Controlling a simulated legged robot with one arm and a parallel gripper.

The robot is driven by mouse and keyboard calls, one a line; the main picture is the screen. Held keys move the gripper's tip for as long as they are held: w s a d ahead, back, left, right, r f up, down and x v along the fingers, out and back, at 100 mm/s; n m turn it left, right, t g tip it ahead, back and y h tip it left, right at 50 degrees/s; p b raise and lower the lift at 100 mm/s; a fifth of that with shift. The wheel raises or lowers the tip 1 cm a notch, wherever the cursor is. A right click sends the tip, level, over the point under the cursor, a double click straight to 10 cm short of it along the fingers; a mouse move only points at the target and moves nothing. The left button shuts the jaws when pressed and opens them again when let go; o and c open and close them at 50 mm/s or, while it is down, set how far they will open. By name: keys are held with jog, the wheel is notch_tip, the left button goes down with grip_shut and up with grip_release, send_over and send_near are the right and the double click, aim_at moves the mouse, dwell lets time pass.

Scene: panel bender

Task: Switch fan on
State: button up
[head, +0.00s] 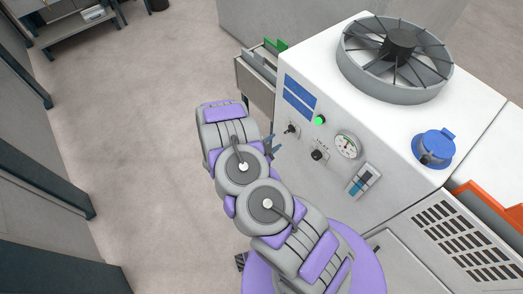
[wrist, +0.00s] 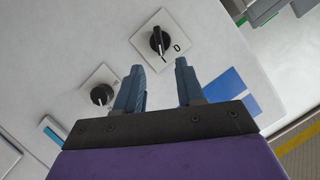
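The fan (head: 395,60) sits in a round grey housing on top of the white cabinet (head: 375,120). Two black rotary knobs are on the cabinet's front panel. The upper knob (head: 291,129) is by the blue label; in the wrist view this knob (wrist: 157,42) has a white plate with a "0" mark. The second knob (head: 318,155) shows to the left in the wrist view (wrist: 101,95). My gripper (wrist: 159,68) is open and empty, its fingertips pointing toward the upper knob, apart from it. In the head view my gripper (head: 272,146) is partly hidden behind my arm.
A lit green lamp (head: 319,120), a round gauge (head: 347,145) and a blue-and-white indicator (head: 363,180) are also on the panel. A blue cap (head: 434,147) stands on the cabinet top. An open drawer or tray (head: 257,75) juts out beyond.

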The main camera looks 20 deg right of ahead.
jog(key=v, duration=0.7)
jog(key=shift+s+a, duration=0.2)
jog(key=shift+a, duration=0.1)
jog(key=shift+r, duration=0.1)
jog(key=w+a+r+n+y, duration=0.1)
jog(key=w+a+r+y, duration=0.3)
jog(key=a, duration=0.4)
jog(key=w+a+r+n+y, duration=0.2)
jog(key=w+a+y, duration=0.25)
jog(key=a, duration=0.35)
jog(key=s+a+r+n+g+y, duration=0.1)
jog(key=s+a+r+n+y, duration=0.2)
jog(key=r, duration=0.4)
jog(key=s+a+r+n+y, duration=0.1)
jog(key=a+r+n+y, duration=0.1)
jog(key=a+r+y, duration=0.3)
jog(key=s+d+r+n+g, duration=0.4)
jog(key=s+r+n, duration=0.3)
jog(key=s+r, duration=0.5)
jog(key=s+d+r+n+g+h, duration=0.1)
jog(key=s+d+r+g+h, duration=0.1)
jog(key=s+d, duration=0.6)
jog(key=s+d+r+n+g+h, duration=0.2)
jog(key=s+d, duration=0.7)
jog(key=s, duration=0.6)
jog(key=shift+r, duration=0.55)
